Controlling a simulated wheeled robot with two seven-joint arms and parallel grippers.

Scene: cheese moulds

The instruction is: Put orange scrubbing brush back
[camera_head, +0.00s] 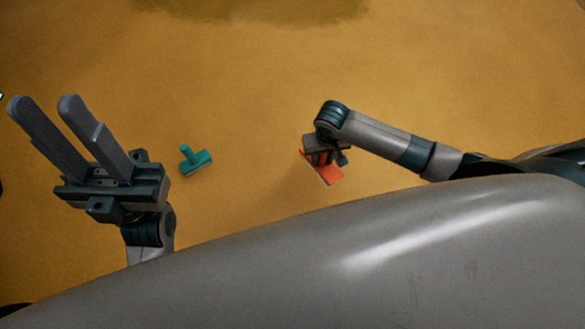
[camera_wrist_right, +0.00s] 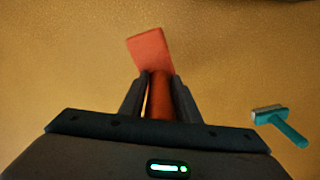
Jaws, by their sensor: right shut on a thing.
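The orange scrubbing brush (camera_head: 327,174) is at my right gripper (camera_head: 325,155), partly hidden by it in the head view. In the right wrist view the brush's flat orange head (camera_wrist_right: 150,50) sticks out beyond the fingers. The right gripper (camera_wrist_right: 159,85) is shut on its orange handle (camera_wrist_right: 159,97). I cannot tell whether the brush touches the ochre surface below. My left gripper (camera_head: 50,115) is open and empty at the left, its two fingers apart and pointing up-left in the head view.
A teal brush (camera_head: 197,161) lies on the ochre surface (camera_head: 240,80) between my grippers; it also shows in the right wrist view (camera_wrist_right: 282,125). The surface around both brushes is clear. A dark patch (camera_head: 255,8) lies at the top edge.

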